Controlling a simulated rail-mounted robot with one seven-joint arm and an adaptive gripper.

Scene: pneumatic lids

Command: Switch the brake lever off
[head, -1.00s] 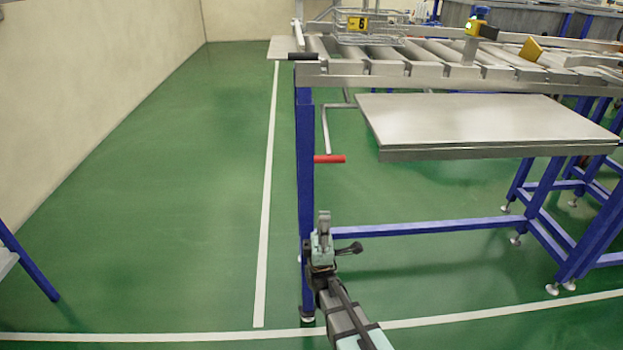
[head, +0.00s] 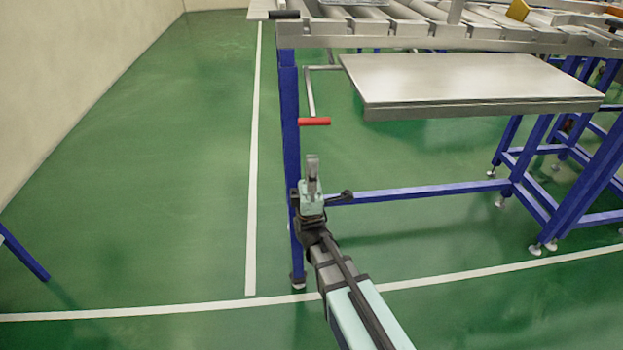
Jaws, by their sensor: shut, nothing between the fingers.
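A lever with a red grip (head: 314,121) hangs on a bent grey rod under the left end of the roller conveyor (head: 400,42). A second handle with a black grip (head: 285,14) sticks out to the left at the top of the frame. Neither is labelled, so I cannot tell by sight which is the brake lever. My gripper (head: 312,160) is shut and empty. In the picture it sits just below the red grip, with a gap between them; the depth between them is unclear.
A blue leg (head: 289,150) stands just left of the red grip. A grey shelf panel (head: 470,82) juts out to the right, and a low blue crossbar (head: 420,191) runs behind my gripper.

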